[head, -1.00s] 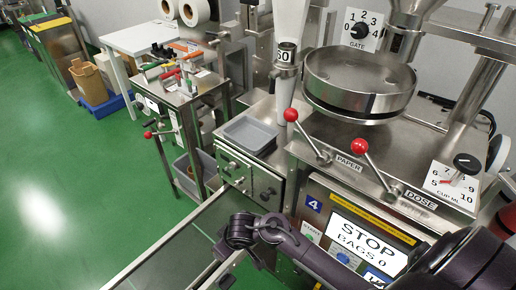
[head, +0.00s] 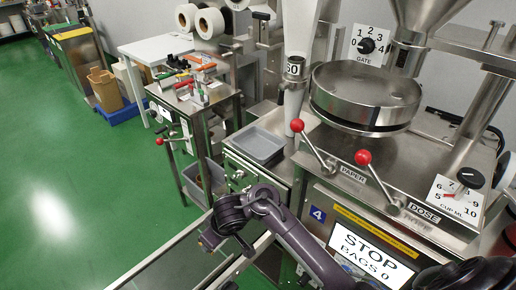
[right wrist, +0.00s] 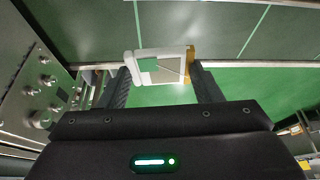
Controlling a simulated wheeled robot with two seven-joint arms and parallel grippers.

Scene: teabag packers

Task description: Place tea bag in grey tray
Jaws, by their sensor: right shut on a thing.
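The tea bag (right wrist: 165,68), white with a green patch on its face and an amber strip at one side, sits between the two dark fingers of my right gripper (right wrist: 163,80) in the right wrist view. The fingers are shut on it. In the head view my right arm reaches in from the lower right, and its wrist is left of and nearer than the grey tray; the bag is too small to make out clearly there. The grey tray (head: 281,151) sits on a steel ledge beside the packing machine and looks empty. My left gripper is out of view.
The machine has red-knobbed levers (head: 363,157) and a "STOP BAGS 0" screen (head: 370,254) right of my arm. A steel conveyor edge (head: 160,262) runs at the lower left. A small steel stand with tools (head: 193,92) is behind; green floor is clear at left.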

